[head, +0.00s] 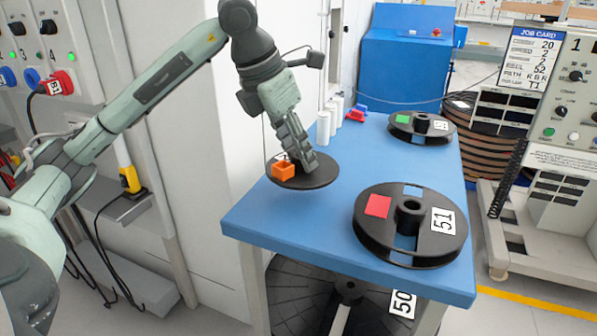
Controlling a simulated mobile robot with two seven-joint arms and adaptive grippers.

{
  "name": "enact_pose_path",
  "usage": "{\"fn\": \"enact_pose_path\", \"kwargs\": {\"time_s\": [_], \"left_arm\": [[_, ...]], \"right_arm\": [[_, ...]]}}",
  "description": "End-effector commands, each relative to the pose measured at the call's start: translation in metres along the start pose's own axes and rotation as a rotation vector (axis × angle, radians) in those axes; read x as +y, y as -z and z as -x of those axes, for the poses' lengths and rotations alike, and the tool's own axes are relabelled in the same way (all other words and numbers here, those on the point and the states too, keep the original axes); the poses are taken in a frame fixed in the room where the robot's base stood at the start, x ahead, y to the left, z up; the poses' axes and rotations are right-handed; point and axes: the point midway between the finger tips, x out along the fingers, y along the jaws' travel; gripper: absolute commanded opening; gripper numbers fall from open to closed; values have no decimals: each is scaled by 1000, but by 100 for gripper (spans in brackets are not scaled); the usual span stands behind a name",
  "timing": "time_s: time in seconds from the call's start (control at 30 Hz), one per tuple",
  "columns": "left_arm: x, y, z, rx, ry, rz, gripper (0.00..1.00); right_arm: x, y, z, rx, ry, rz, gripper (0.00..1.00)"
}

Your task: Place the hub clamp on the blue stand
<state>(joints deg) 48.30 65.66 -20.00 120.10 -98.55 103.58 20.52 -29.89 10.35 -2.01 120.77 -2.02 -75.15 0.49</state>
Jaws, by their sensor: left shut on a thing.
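The hub clamp appears to be the black round disc (320,178) with an orange block (283,170) on its top. My left gripper (303,160) comes down from above and is shut on it, with the fingers hiding the middle of the disc. The disc is over the far left part of the blue stand (300,222), and its left side reaches past the stand's edge. I cannot tell whether its underside touches the top. My right gripper is not in view.
A black reel marked 51 (372,236) lies on the stand's near right, and another reel (437,134) lies at the back right. White cylinders (323,127) and small red and blue pieces (356,113) are at the back left. The front left of the top is clear.

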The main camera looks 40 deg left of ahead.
Motion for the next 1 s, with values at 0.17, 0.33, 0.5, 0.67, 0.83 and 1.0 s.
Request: {"fn": "enact_pose_path", "kwargs": {"time_s": [0.17,0.33,0.5,0.67,0.83,1.0], "left_arm": [[15,0,-10,-1,0,0,0],[16,10,-32,3,0,0,0],[15,15,-46,-1,0,0,0],[15,15,-46,-3,0,0,0],[15,16,-48,-3,0,0,0],[15,16,-48,-1,1,0,48]], "right_arm": [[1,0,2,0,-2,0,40],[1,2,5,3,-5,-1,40],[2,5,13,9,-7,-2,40],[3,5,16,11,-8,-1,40],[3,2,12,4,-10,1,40],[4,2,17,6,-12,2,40]]}}
